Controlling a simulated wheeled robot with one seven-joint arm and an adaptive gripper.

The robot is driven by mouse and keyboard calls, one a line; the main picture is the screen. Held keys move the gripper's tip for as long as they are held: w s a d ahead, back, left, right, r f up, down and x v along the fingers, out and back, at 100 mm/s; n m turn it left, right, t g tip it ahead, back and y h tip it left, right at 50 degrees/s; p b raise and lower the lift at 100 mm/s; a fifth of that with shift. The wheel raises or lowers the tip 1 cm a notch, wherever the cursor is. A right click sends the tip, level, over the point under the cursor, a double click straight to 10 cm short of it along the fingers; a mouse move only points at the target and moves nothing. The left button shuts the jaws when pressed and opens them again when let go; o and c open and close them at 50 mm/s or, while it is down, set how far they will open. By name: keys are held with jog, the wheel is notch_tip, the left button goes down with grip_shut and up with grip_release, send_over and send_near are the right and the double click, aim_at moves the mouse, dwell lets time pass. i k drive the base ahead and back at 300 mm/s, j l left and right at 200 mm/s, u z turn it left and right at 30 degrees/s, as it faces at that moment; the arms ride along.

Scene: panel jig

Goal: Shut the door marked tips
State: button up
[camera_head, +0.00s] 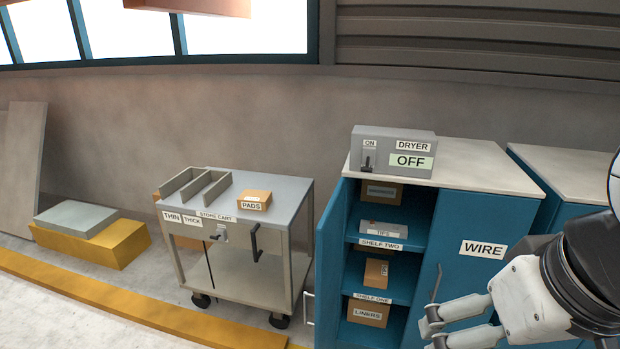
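The blue cabinet holds an open left door (328,262), seen nearly edge-on and swung out toward me, with a pale handle (308,308) on its outer side. No mark on this door can be read from here. Inside, a grey box (382,227) with a label that seems to read TIPS lies on the shelf marked SHELF TWO. The right door, marked WIRE (482,262), is shut. My gripper (430,333) is at the lower right, in front of the WIRE door and right of the open door. Its fingers are apart with nothing seen between them; the lower one is partly cut off.
A grey dryer box (420,146), reading OFF, stands on the cabinet top. The store cart (245,275) stands left of the open door, with a PADS box (254,200) on top. A second cabinet (570,175) is at right. Floor (110,325) shows at lower left.

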aim_at(328, 230)
jog(key=j+z, duration=0.25)
jog(key=j, duration=0.75)
jog(key=j+z, duration=0.25)
jog(key=j, duration=0.7)
jog(key=i+j, duration=0.15)
